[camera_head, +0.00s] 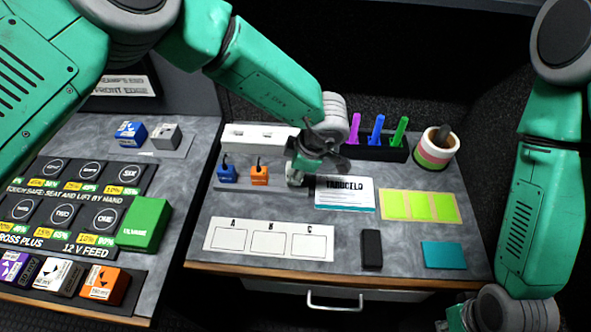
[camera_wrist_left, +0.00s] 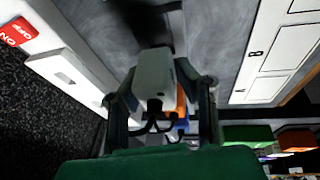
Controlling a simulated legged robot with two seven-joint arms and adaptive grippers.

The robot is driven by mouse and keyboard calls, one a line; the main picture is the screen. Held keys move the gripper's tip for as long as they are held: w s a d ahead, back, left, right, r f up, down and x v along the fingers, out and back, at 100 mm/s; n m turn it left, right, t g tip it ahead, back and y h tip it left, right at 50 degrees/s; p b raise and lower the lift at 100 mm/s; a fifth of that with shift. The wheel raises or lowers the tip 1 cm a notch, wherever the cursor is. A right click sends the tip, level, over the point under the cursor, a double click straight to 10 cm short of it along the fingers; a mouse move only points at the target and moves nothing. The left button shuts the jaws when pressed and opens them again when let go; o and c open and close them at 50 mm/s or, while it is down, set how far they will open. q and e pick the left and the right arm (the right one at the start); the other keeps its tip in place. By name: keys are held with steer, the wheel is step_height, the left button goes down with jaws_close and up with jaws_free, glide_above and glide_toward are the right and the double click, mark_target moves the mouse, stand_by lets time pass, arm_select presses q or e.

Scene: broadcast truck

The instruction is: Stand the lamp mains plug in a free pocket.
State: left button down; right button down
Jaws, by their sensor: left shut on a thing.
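My left gripper (camera_head: 318,160) is shut on a pale grey-white plug (camera_head: 295,175) at the back middle of the right-hand desk. In the left wrist view the plug (camera_wrist_left: 155,75) sits between the two fingers (camera_wrist_left: 160,105). I cannot tell whether its lower end touches the desk. A blue plug (camera_head: 227,174) and an orange plug (camera_head: 260,176) stand in a row to its left, each with a dark cord stub. No lamp label is readable on the held plug. My right gripper (camera_head: 460,318) is partly cut off at the bottom edge, its fingers unclear.
A white socket strip (camera_head: 258,137) lies behind the plugs; a black holder (camera_head: 378,150) with coloured pens stands right of it. A printed card (camera_head: 345,193), a white A-B-C sheet (camera_head: 268,240), a black block (camera_head: 372,249) and a tape stack (camera_head: 435,150) are nearby.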

arm_select(q)
steer(key=shift+p, duration=0.4)
stand_by(0.6)
steer(key=shift+f+b, duration=0.8)
steer(key=shift+f, duration=0.5)
steer(key=c, duration=1.1)
jaws_free()
steer(key=shift+c, duration=0.2)
steer(key=shift+r, duration=0.1)
steer(key=shift+r, duration=0.25)
steer(key=v, duration=1.1)
steer(key=shift+d, duration=0.25)
steer(key=shift+r, duration=0.15)
